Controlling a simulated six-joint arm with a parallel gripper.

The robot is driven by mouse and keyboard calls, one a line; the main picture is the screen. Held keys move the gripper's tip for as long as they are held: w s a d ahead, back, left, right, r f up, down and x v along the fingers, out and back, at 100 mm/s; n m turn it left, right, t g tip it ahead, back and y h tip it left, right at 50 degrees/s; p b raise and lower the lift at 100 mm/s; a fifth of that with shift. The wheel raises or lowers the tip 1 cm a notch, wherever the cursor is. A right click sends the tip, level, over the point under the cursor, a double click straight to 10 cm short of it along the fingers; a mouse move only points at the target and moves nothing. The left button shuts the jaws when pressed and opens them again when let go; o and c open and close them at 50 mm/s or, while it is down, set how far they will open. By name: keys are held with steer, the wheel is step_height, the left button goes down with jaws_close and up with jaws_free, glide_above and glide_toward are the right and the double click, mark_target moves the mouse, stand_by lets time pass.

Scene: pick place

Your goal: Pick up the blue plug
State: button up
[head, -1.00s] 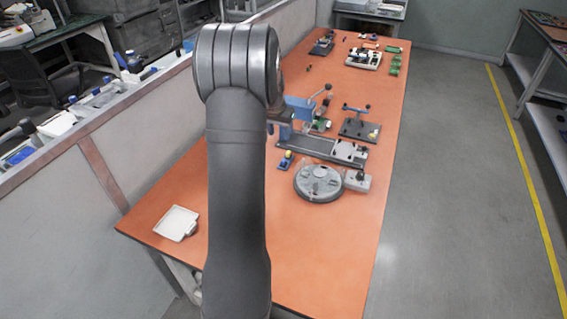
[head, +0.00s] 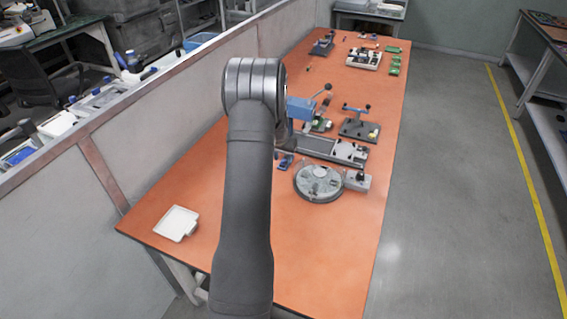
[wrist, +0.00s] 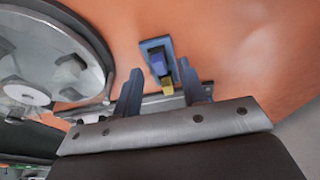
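My gripper (wrist: 159,68) is open. Its two dark fingers stand apart, with the plug in the gap between them in the picture, closer to the right finger. I cannot tell whether that finger touches it. In the head view the plug's spot is close beside my wrist, and small blue parts there are hard to tell apart.
A round grey device (head: 318,182) stands close to the plug, and its disc (wrist: 45,55) fills the wrist view's left. A long grey rail fixture (head: 330,149) and a blue press (head: 300,108) stand behind. A white tray (head: 176,223) lies front left. The table's front is mostly clear.

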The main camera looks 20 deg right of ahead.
steer(key=shift+w+d+f, duration=0.1)
steer(key=shift+d+f, duration=0.05)
steer(key=shift+f, duration=0.45)
steer(key=shift+c, duration=0.5)
jaws_close()
